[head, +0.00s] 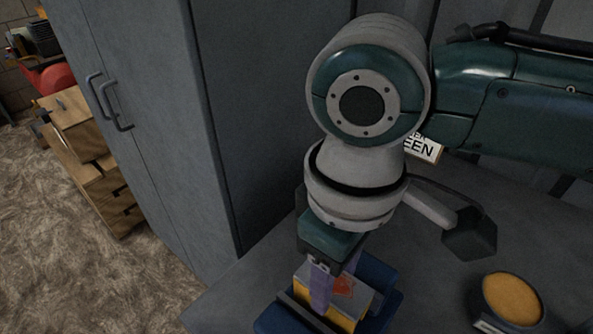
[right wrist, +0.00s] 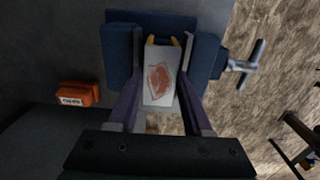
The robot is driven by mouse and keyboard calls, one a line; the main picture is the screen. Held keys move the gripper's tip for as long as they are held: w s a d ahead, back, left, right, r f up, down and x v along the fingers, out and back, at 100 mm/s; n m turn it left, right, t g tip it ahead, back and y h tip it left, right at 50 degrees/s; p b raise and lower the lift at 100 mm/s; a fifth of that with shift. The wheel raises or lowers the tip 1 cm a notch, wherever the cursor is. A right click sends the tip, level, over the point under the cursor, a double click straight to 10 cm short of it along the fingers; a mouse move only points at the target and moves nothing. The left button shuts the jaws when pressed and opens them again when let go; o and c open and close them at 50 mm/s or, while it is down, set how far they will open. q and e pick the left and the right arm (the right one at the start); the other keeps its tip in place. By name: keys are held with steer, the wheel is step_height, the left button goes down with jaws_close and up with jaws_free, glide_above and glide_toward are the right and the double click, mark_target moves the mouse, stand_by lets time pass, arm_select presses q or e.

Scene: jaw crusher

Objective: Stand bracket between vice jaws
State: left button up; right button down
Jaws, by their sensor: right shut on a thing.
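My right gripper (head: 335,283) points down over the blue vice (head: 385,303), its purple fingers shut on the bracket (head: 359,295). The bracket has a light grey face with a rusty red patch and yellow edges. In the right wrist view the bracket (right wrist: 160,72) lies between the two fingers of the gripper (right wrist: 160,92). It is in line with the gap between the grey jaws of the vice (right wrist: 207,62). How deep it sits between the jaws, and whether it touches them, I cannot tell. My left gripper is out of view.
The vice handle (right wrist: 245,65) sticks out at one side. An orange labelled box (right wrist: 78,94) lies beside the vice. A round container with yellow-brown contents (head: 512,297) stands at right on the grey bench (head: 225,300). A tall grey cabinet (head: 160,110) stands at left.

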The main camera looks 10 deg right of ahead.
steer(key=shift+f, duration=0.1)
steer(key=shift+c, duration=1.6)
jaws_free()
step_height(320, 180, up, 12)
steer(key=p, duration=0.2)
steer(key=s+a+f+m+t+y, duration=0.1)
steer(key=s+a+f+y, duration=0.3)
steer(key=s, duration=0.1)
steer(key=s+d+f+m+t+h, duration=0.1)
steer(key=s+d+m+h, duration=0.1)
steer(key=d, duration=0.4)
steer(key=s+d+f+m+t+h, duration=0.1)
steer(key=s+d+f+m, duration=0.1)
steer(key=s+d, duration=0.3)
steer(key=shift+d+f+m+t+h, duration=0.15)
steer(key=shift+d+m+t+h, duration=0.2)
steer(key=shift+d, duration=0.85)
steer(key=shift+s, duration=0.1)
